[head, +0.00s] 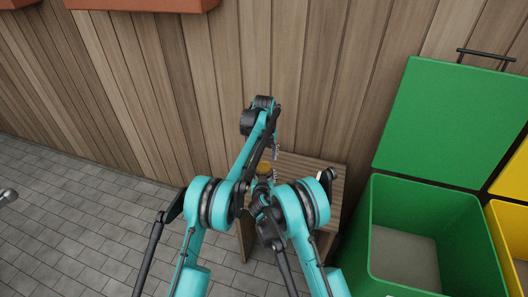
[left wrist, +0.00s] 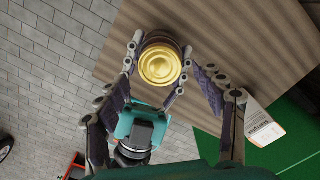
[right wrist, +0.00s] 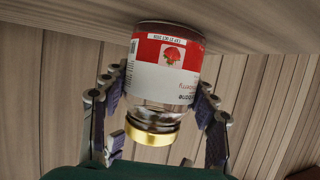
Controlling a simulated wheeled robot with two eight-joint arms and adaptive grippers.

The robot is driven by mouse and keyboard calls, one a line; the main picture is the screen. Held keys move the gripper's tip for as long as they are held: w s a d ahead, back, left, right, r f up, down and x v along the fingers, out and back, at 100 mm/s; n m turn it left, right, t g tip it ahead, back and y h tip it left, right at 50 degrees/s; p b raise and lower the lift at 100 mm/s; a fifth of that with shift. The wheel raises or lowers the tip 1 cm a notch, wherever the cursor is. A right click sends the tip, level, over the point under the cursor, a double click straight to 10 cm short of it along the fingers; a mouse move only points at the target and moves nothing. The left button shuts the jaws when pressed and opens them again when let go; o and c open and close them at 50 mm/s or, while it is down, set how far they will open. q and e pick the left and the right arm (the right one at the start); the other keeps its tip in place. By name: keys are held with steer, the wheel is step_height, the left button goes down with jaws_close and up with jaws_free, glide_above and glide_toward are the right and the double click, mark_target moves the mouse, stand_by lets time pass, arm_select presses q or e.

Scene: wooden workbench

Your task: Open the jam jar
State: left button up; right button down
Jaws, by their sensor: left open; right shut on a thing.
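The jam jar (right wrist: 165,75) is glass with a red and white strawberry label and a gold lid (left wrist: 160,66). It appears upside down in the right wrist view, its base against the wooden bench top. My right gripper (right wrist: 160,85) is shut on the jar's body, one finger on each side. It also shows beneath the lid in the left wrist view. My left gripper (left wrist: 161,74) is open above the jar, its fingers apart on either side of the lid. In the head view my left gripper (head: 275,160) is close by the lid.
The wooden bench (head: 310,170) is small and stands near the plank wall. A white printed item (left wrist: 265,123) lies near the bench's edge. A green bin (head: 420,200) with its lid raised stands to the right, beside a yellow bin (head: 510,222). Paved floor lies left.

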mark_target(264, 167)
arm_select(q)
steer(key=shift+f, duration=1.4)
steer(key=c, duration=1.2)
